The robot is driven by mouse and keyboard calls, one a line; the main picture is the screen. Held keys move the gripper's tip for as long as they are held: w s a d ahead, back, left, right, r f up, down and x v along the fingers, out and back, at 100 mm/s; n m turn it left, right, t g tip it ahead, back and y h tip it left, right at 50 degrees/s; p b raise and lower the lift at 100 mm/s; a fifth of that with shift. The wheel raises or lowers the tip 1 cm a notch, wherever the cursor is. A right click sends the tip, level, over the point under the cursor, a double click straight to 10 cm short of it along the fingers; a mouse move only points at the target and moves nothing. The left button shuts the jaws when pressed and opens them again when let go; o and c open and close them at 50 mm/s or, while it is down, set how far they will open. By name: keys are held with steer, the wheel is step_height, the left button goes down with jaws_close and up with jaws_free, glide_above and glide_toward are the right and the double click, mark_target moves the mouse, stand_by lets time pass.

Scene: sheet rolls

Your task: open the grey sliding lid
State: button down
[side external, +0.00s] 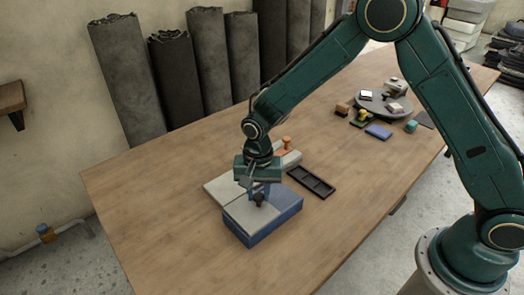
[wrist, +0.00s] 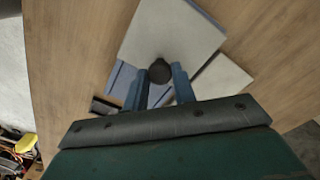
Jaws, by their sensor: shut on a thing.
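The grey sliding lid (side external: 246,217) lies flat on top of a blue box (side external: 268,231) near the front of the table. It covers the left part of the box top, and blue shows to its right. In the wrist view the lid (wrist: 165,28) reaches past the box's blue edge (wrist: 121,82). My gripper (side external: 259,199) points down over the box. Its blue fingers (wrist: 161,80) are shut on the lid's dark round knob (wrist: 160,70), one on each side. My fingers hide part of the box top in the wrist view.
A pale flat panel (side external: 219,188) lies beside the box, with a grey block (side external: 291,159) and an orange knobbed piece (side external: 287,144) behind. A dark compartment tray (side external: 312,181) lies to the right. A round stand (side external: 383,103) holds small items farther back. The table's left is clear.

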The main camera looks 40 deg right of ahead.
steer(key=d, duration=0.9)
steer(key=shift+d, duration=0.15)
steer(key=c, duration=1.1)
jaws_free()
step_height(320, 180, up, 14)
steer(key=shift+f, duration=0.1)
